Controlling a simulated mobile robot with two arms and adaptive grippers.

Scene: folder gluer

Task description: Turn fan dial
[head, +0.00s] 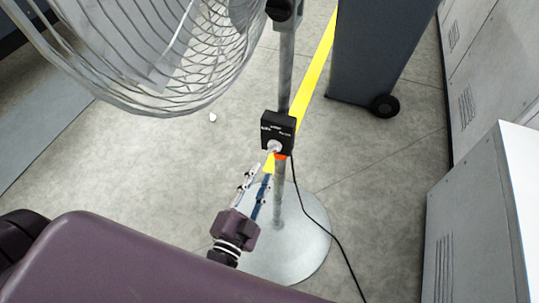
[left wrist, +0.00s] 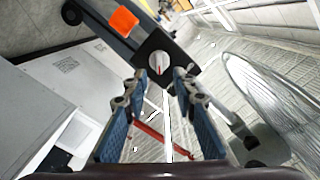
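The fan's black control box (head: 278,133) is fixed to its grey pole and has white lettering. The pale round fan dial (head: 274,146) is on its lower front. In the left wrist view the dial (left wrist: 157,62) is silver-white with a raised grip, on the dark box face. My left gripper (head: 266,168) reaches up to the box from below. In the left wrist view its two fingers (left wrist: 157,77) are apart, with the dial just beyond and between the tips. Contact with the dial cannot be told. My right gripper is not in view.
The fan's wire cage (head: 165,60) fills the upper left. Its round base (head: 290,255) stands on the floor, with a black cable (head: 325,225) trailing right. A dark wheeled cabinet (head: 384,50) stands behind, and light grey cabinets (head: 470,220) line the right. Floor at left is open.

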